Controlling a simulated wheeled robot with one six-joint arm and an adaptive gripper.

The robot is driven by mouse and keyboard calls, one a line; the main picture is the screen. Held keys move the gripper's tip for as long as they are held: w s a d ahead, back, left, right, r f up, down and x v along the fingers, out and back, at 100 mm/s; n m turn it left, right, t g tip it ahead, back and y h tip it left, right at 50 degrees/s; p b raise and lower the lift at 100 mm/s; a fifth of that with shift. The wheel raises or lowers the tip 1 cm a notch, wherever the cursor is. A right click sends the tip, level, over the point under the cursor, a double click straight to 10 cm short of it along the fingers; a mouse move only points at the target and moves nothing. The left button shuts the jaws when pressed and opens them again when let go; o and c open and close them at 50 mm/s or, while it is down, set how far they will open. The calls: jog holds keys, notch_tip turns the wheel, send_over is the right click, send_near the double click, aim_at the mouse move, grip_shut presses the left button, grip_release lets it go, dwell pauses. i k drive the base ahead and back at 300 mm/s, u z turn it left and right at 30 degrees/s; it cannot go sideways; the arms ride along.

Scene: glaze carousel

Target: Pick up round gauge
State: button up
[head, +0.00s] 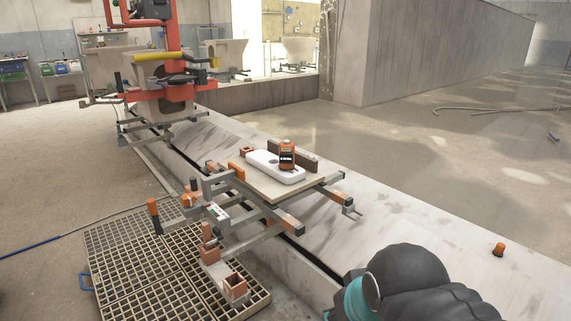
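I cannot clearly make out a round gauge in the head view. An orange device with a dark band (287,155) stands upright on a white rounded block (272,166), on the board of a wheeled metal carriage (262,183). A small round orange piece (499,249) sits alone on the pale ledge at the right; its details are too small to tell. My dark arm with a teal part fills the bottom right corner. My gripper's fingers do not show.
A dark brown block (306,161) lies behind the white block. The pale track (400,225) runs diagonally, mostly bare. A floor grate (132,262) with an orange square holder (235,288) lies at front left. A red-framed station (168,75) stands at the back.

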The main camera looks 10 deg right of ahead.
aim_at(287, 152)
jog(key=u, duration=0.2)
jog(key=i, duration=1.2)
jog(key=z, duration=0.4)
